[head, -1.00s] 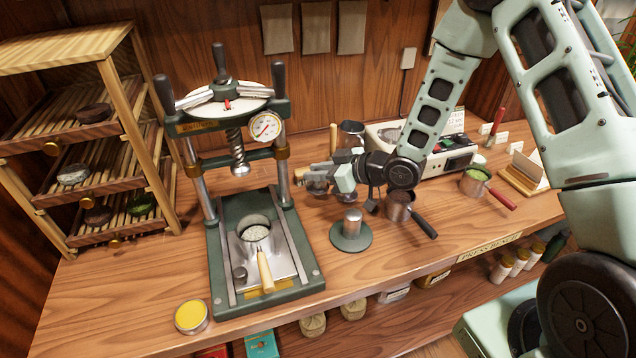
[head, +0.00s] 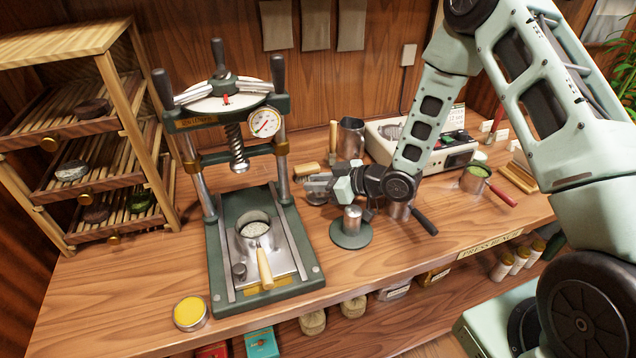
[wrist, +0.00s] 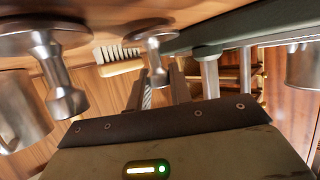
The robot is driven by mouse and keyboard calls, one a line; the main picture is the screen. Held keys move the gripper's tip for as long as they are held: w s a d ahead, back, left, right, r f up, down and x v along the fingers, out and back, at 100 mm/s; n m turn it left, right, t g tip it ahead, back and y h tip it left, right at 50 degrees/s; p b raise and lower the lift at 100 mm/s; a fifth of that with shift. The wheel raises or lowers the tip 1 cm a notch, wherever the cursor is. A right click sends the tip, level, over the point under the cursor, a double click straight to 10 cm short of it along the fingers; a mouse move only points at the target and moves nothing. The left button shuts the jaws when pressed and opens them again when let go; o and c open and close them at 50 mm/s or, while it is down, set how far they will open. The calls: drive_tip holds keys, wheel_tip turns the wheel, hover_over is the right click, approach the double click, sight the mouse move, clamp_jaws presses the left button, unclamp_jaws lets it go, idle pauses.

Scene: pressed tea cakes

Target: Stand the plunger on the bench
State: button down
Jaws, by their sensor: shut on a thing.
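The plunger (wrist: 156,52), a metal stem with a knob and a flared round foot, is between my gripper's (wrist: 155,92) fingers in the wrist view, which looks upside down. My gripper (head: 318,187) is shut on it and reaches left, low over the bench (head: 160,265), right of the press. The plunger looks upright, its foot (head: 316,199) at or just above the bench top; I cannot tell if it touches. In the head view my gripper hides most of it.
A metal tamper on a green disc (head: 351,238) stands just in front of my gripper. A pot with a dark handle (head: 425,221) is to its right. A wooden brush (head: 307,168) lies behind. The press (head: 215,240) holds a mould. Front-left bench is mostly clear, except a yellow tin (head: 190,313).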

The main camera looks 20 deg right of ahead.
drive_tip(key=c, duration=1.3)
unclamp_jaws()
drive_tip(key=shift+s+f, duration=0.15)
drive_tip(key=shift+f, duration=0.15)
drive_tip(key=shift+o, duration=0.2)
drive_tip(key=shift+r, duration=0.15)
drive_tip(key=shift+r+p, duration=0.25)
drive_tip(key=shift+p, duration=0.2)
drive_tip(key=r+b+v, duration=0.1)
drive_tip(key=v, duration=1.1)
drive_tip(key=a+r+g+h, duration=0.1)
drive_tip(key=a+g+h, duration=0.1)
drive_tip(key=a+h, duration=0.25)
drive_tip(key=s+a+r+g+h, duration=0.2)
drive_tip(key=s+a+r+g, duration=0.1)
drive_tip(key=s, duration=0.9)
drive_tip(key=s+a+r+m+g+h, duration=0.1)
drive_tip(key=s+a+r+g, duration=0.3)
drive_tip(key=s, duration=0.9)
drive_tip(key=a+r+h, duration=0.1)
drive_tip(key=a+r, duration=0.1)
drive_tip(key=shift+s+a+g, duration=0.25)
drive_tip(key=shift+a+g, duration=0.05)
drive_tip(key=shift+a, duration=0.05)
drive_tip(key=shift+h, duration=0.25)
